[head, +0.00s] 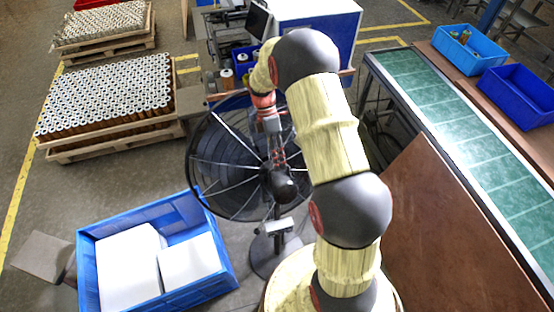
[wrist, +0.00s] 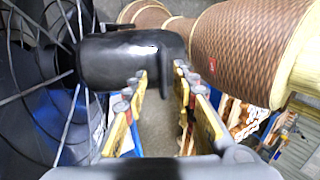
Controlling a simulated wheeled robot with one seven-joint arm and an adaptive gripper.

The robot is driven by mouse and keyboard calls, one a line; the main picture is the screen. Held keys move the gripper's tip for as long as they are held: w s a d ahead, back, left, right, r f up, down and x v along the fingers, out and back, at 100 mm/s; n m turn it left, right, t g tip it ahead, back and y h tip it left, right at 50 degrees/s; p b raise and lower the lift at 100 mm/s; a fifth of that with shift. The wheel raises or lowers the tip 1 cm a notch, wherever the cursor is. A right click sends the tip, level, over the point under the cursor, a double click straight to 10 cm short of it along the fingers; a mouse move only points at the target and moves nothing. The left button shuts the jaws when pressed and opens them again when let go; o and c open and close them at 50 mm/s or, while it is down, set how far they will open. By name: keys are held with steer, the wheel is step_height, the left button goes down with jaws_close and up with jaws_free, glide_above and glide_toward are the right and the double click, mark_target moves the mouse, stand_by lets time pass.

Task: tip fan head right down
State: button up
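A large black pedestal fan stands in the middle of the head view, its round wire-guard head (head: 222,172) upright on a stand with a round base (head: 272,257). The dark motor housing (head: 287,187) is at the back of the head. My gripper (head: 279,160) reaches down to just above the housing. In the wrist view, the housing (wrist: 130,58) lies across the two yellow fingertips (wrist: 160,75), with the guard (wrist: 40,100) to the left. The fingers are apart, with floor visible between them. I cannot tell whether they touch the housing.
A blue crate (head: 230,278) with white boxes stands left of the fan base. Pallets of cartridges (head: 150,142) are at the left. A green-topped conveyor (head: 470,125) and a brown board (head: 430,235) are at the right. A workbench (head: 318,20) is behind the fan.

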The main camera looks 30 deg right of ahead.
steer(key=v, duration=1.2)
stand_by(0.4)
steer(key=s+a+f+m+t+b, duration=0.2)
steer(key=s+a+m+t+b, duration=0.2)
steer(key=s+b, duration=0.4)
steer(key=s+a+f+m+t+b, duration=0.2)
steer(key=s+a+m+b, duration=0.3)
steer(key=s+b, duration=0.3)
steer(key=s+a+f+m+t+h+b, duration=0.1)
steer(key=s+a+f+m+t+b, duration=0.1)
steer(key=s+a+m+t+b, duration=0.3)
steer(key=s+m+b, duration=0.2)
steer(key=s+b, duration=0.1)
steer(key=b, duration=0.1)
steer(key=shift+f+t+b, duration=0.3)
steer(key=shift+f, duration=0.05)
